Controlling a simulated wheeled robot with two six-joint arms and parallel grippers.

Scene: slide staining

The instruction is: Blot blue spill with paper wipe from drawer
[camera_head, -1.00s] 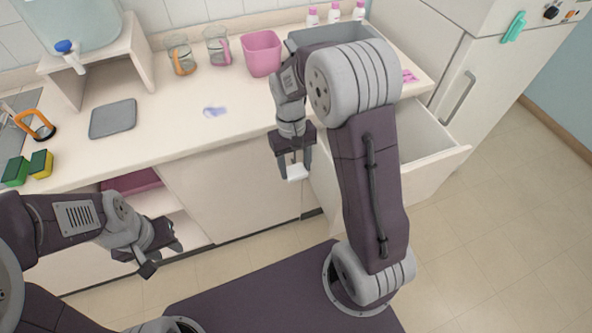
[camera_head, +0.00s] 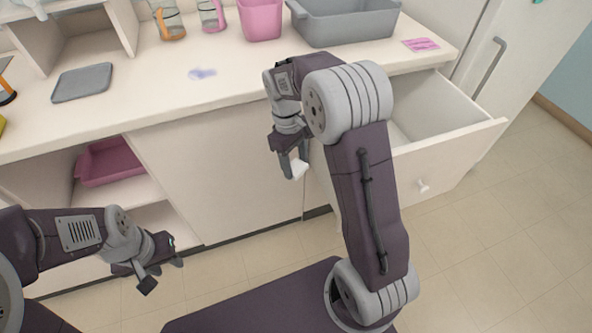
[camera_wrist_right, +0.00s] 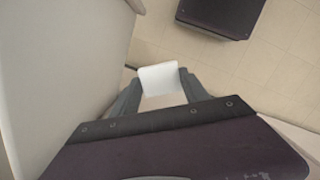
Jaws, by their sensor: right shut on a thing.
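The blue spill (camera_head: 202,74) is a small pale blue smear on the counter, left of centre in the head view. My right gripper (camera_head: 292,168) is shut on a white paper wipe (camera_head: 299,169), in front of the cabinet and below the counter edge. The wipe also shows in the right wrist view (camera_wrist_right: 161,80), between the two fingers. The drawer (camera_head: 440,115) at the right stands open, partly hidden behind my right arm. My left gripper (camera_head: 162,270) is low at the left, in front of the lower shelves, with its fingers apart and nothing visible between them.
On the counter (camera_head: 150,95) are a grey flat pad (camera_head: 82,82), glass beakers (camera_head: 168,22), a pink bin (camera_head: 261,18), a grey tub (camera_head: 345,22) and a pink item (camera_head: 420,45). A pink tray (camera_head: 108,162) sits on a shelf. The counter around the spill is clear.

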